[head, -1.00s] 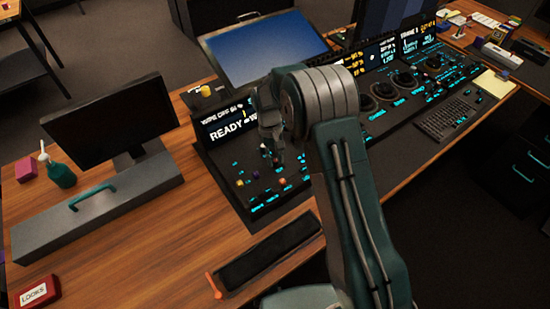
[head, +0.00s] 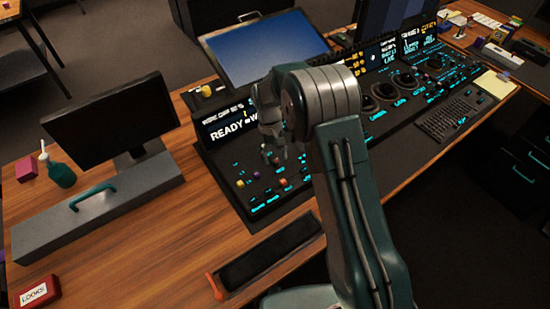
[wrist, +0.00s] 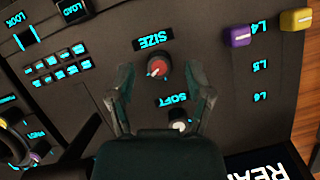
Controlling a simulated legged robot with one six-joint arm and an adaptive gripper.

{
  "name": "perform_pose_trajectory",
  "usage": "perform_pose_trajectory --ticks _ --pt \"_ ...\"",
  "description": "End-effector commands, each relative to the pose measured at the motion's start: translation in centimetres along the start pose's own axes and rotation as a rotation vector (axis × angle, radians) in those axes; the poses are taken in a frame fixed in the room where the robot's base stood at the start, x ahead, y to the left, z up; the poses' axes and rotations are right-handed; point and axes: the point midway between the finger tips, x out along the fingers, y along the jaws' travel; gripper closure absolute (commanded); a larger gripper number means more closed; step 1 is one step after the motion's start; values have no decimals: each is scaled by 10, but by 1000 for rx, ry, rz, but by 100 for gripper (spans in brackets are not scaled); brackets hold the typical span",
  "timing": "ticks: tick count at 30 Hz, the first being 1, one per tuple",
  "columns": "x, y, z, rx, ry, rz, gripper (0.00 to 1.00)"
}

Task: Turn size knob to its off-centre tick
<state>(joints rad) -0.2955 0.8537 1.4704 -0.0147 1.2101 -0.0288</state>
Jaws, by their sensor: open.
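The size knob (wrist: 157,70) shows in the wrist view as a dark round knob with a red cap, beside the upside-down SIZE label (wrist: 152,39). My gripper (wrist: 160,91) is open, with one finger on each side of the area just below the knob. The fingers look apart from the knob; their height above it is hard to tell. In the head view my gripper (head: 274,158) hangs over the left part of the control panel (head: 232,168). The size knob cannot be picked out there.
A pale-capped knob (wrist: 179,127) by the SOFT label sits between the fingers, nearer the palm. Purple (wrist: 237,36) and yellow (wrist: 295,20) slider caps lie to the right. Lit buttons (wrist: 60,63) lie to the left. A lit READY screen (head: 228,130) stands behind the panel.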

Motion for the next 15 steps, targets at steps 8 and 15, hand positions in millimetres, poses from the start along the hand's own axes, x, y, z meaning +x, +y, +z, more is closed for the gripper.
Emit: perform_pose_trajectory --ticks 8,15 --pt "-57 -1 -2 0 6 1 34" --pt "-98 -2 -3 0 3 1 34"
